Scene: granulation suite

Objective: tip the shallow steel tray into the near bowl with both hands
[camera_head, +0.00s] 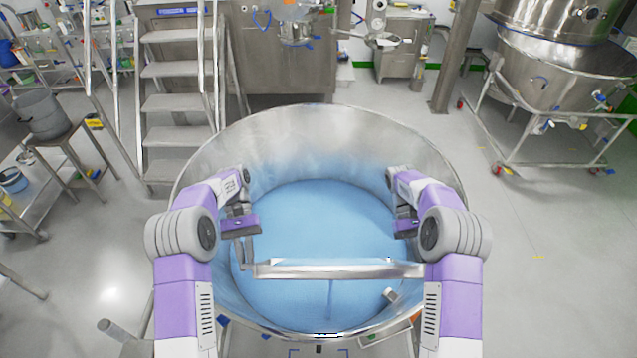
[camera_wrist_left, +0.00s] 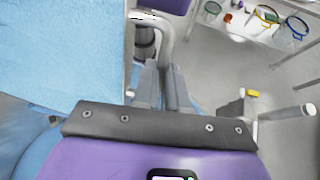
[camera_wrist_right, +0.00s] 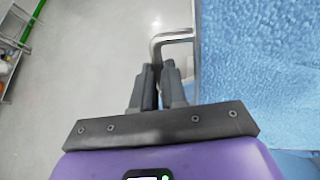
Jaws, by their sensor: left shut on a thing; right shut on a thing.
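The shallow steel tray (camera_head: 335,271) is held above the big steel bowl and looks almost edge-on in the head view. My left gripper (camera_head: 243,232) is shut on its left end handle; the left wrist view shows the bent handle rod (camera_wrist_left: 165,32) at the fingers. My right gripper (camera_head: 405,230) is shut on the right end handle (camera_wrist_right: 172,36). The near bowl (camera_head: 300,120) holds a broad bed of blue powder (camera_head: 325,215). Blue grainy material fills much of both wrist views beside the handles. A thin darker streak shows below the tray; I cannot tell whether it is falling powder.
Steel steps (camera_head: 180,95) stand behind at the left, and a bench with a grey pot (camera_head: 40,115) is at far left. A large wheeled vessel (camera_head: 550,75) stands at the right. Floor on the right (camera_head: 540,230) is clear.

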